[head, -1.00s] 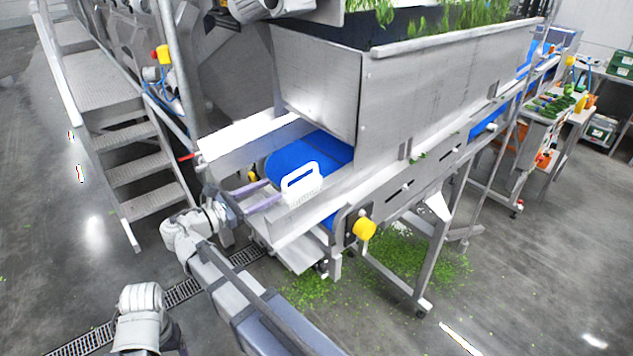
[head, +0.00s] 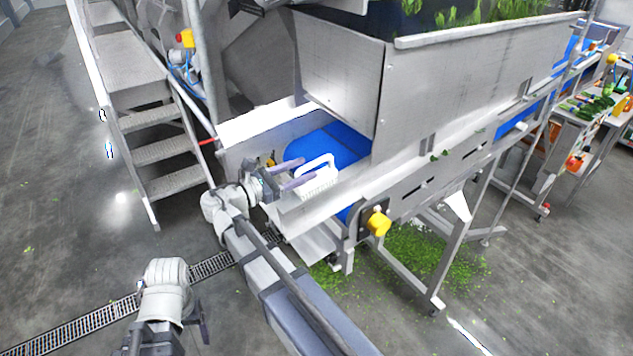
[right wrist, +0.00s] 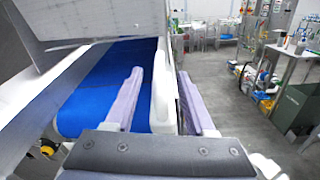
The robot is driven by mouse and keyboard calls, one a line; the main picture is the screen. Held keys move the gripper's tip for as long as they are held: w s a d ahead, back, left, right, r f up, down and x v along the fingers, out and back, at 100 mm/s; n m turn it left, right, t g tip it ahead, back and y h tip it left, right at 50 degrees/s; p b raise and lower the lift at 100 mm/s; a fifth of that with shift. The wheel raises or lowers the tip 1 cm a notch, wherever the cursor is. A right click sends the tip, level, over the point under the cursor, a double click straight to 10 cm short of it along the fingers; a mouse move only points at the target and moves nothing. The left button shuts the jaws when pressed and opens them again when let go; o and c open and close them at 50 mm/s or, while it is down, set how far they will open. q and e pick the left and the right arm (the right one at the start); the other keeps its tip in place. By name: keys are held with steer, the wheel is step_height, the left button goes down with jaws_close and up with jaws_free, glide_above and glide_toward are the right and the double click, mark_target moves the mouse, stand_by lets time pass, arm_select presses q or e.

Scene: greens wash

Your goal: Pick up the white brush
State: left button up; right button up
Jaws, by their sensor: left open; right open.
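The white brush (head: 320,184), with a looped handle, sits at the near end of the conveyor, on or by the metal edge next to the blue belt. My right gripper (head: 303,172) is open at the brush's left side in the head view. In the right wrist view, the white brush (right wrist: 163,92) stands between the two purple fingers (right wrist: 160,98), close to the right one. I cannot tell whether they touch. My left gripper (head: 168,340) is open and empty over the floor at the lower left.
The blue belt (head: 325,145) runs under a metal hopper (head: 345,80) holding greens. A yellow knob (head: 379,223) sits on the conveyor's side. Metal steps (head: 165,150) stand at the left. Spilled greens (head: 440,255) lie on the floor below. Floor at the lower left is clear.

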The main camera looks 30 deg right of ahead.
mark_target(326, 158)
steer(key=d, duration=0.5)
steer(key=shift+w+r, duration=0.15)
steer(key=shift+w, duration=0.1)
jaws_close()
stand_by(1.1)
